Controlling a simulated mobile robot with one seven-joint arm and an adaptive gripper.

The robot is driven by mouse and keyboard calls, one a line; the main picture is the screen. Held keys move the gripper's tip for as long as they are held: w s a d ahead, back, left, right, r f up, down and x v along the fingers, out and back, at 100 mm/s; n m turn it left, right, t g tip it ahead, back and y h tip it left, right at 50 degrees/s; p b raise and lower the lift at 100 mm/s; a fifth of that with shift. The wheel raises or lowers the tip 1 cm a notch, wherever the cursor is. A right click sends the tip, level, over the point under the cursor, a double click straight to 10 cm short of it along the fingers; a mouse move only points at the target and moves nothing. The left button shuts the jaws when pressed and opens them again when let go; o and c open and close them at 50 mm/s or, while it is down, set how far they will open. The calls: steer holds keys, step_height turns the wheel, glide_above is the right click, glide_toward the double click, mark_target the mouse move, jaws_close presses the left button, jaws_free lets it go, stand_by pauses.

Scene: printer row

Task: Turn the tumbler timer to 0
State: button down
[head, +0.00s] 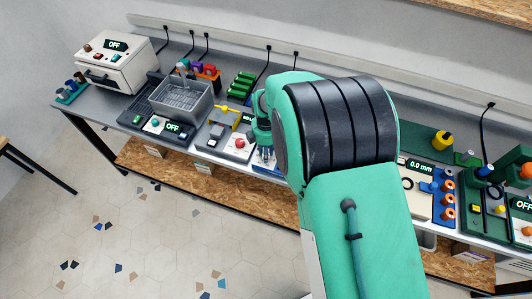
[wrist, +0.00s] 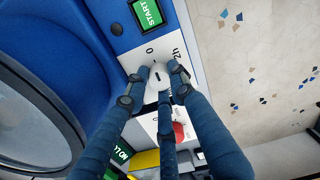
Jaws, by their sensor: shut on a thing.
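The tumbler (wrist: 108,20) is a blue machine with a round, dark-windowed drum front at the left of the wrist view. Its white panel strip carries a white timer knob (wrist: 158,76), with the marks 0 and 2h printed near it. My gripper (wrist: 160,70) is shut on this knob, with dark blue fingers on its sides and one below. The fingers hide much of the dial, and I cannot tell exactly where the knob points. In the head view my gripper (head: 266,153) reaches down at the bench's front edge; my arm hides most of the tumbler.
A green START button (wrist: 147,13) is above the knob. A red knob (wrist: 179,132) sits just below my fingers on a neighbouring device. The bench holds a wire-basket bath (head: 182,98) and a white oven (head: 113,68) to the left. The floor in front is clear.

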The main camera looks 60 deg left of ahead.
steer(key=shift+a+r+n, duration=0.1)
steer(key=shift+n, duration=0.2)
steer(key=c, duration=1.5)
jaws_free()
steer(key=shift+o, duration=0.2)
steer(key=shift+r, duration=0.1)
step_height(320, 180, up, 12)
